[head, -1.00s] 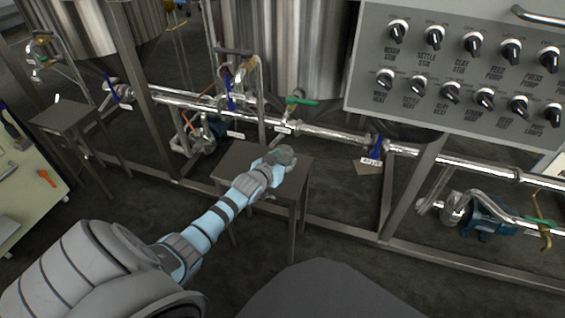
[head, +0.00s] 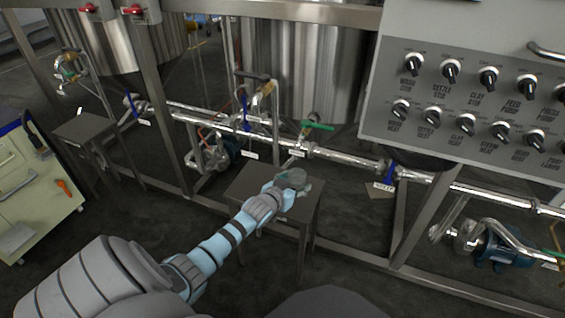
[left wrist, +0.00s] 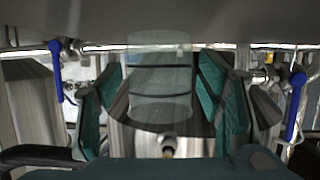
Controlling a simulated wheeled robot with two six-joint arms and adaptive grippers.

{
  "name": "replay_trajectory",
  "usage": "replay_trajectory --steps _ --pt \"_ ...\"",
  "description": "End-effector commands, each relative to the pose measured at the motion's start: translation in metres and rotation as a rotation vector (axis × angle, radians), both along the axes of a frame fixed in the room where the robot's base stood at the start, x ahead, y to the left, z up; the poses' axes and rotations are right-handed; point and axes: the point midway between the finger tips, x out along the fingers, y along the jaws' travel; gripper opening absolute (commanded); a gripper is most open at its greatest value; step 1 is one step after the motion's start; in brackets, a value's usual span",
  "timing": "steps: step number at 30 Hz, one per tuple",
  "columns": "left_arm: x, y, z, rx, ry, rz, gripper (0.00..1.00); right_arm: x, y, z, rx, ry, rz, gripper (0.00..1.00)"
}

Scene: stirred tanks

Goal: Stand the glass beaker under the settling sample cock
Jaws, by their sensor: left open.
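My left gripper (head: 294,181) is over the right part of a dark small stand (head: 245,186) in the head view. In the left wrist view its teal fingers (left wrist: 160,72) are open, one on each side of the clear glass beaker (left wrist: 160,98). A gap shows between the beaker and the fingers. In the head view the gripper largely hides the beaker. A small brass-coloured cock (head: 266,88) on a bent pipe is behind and above this stand; its label is too small to read. My right gripper is not in view.
A second dark stand (head: 84,128) is at the left below another cock (head: 70,74). A green-handled valve (head: 318,126) and steel pipes run behind the near stand. A control panel (head: 470,100) fills the upper right. A workbench (head: 45,185) stands at left.

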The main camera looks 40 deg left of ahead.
Motion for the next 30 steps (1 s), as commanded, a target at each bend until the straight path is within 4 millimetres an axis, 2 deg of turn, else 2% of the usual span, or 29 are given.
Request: replay_trajectory --steps 5,10,15,18,30 --pt "-0.021 -0.005 0.015 0.001 0.001 -0.002 0.61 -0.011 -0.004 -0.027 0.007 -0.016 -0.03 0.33" --pt "-0.045 -0.01 0.025 0.0 0.001 -0.001 0.61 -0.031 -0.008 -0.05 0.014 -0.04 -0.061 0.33" --pt "-0.083 -0.018 0.041 0.001 0.001 -0.003 0.61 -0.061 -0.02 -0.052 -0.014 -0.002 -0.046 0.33" --pt "-0.095 -0.021 0.044 0.001 0.0 -0.001 0.61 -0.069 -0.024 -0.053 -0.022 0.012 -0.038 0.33" --pt "-0.098 -0.021 0.043 -0.001 -0.001 -0.001 0.61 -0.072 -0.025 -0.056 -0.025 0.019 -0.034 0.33"
